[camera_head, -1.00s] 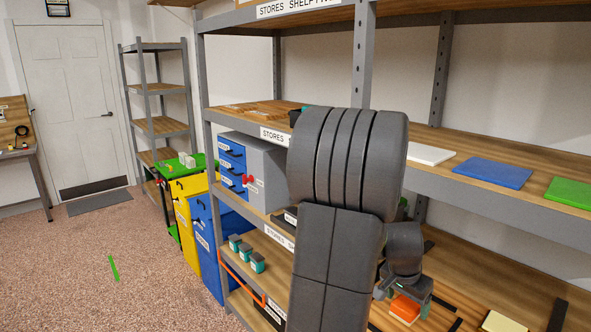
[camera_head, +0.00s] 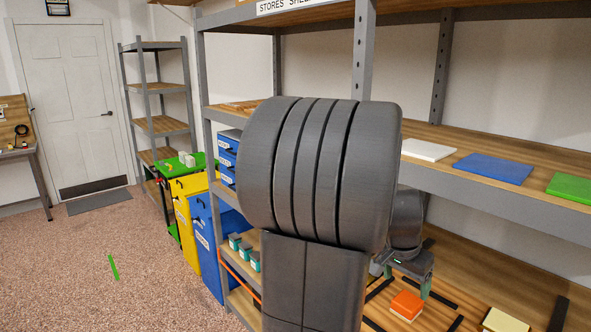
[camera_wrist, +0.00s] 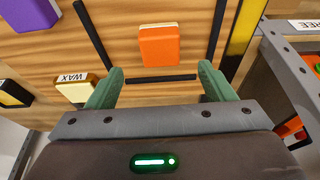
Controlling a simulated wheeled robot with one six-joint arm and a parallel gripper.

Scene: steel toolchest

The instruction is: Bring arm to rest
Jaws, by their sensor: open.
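My arm (camera_head: 318,180) fills the middle of the head view, in front of the stores shelving. My gripper (camera_wrist: 160,88) shows in the wrist view with its two green fingers wide apart and nothing between them. In the head view the gripper (camera_head: 408,272) is partly hidden behind my arm, above the lower shelf board. An orange block (camera_wrist: 159,46) lies on the wooden board beyond the fingertips, inside a frame of black strips. It also shows in the head view (camera_head: 407,305), just below and in front of the gripper, apart from it.
A cream block (camera_head: 503,321) lies to the right on the same board. The upper shelf (camera_head: 440,180) holds white, blue and green plates. Small teal-and-black items (camera_head: 245,251), a blue cabinet (camera_head: 208,250) and a yellow cabinet (camera_head: 187,215) stand left. The floor at left is mostly clear.

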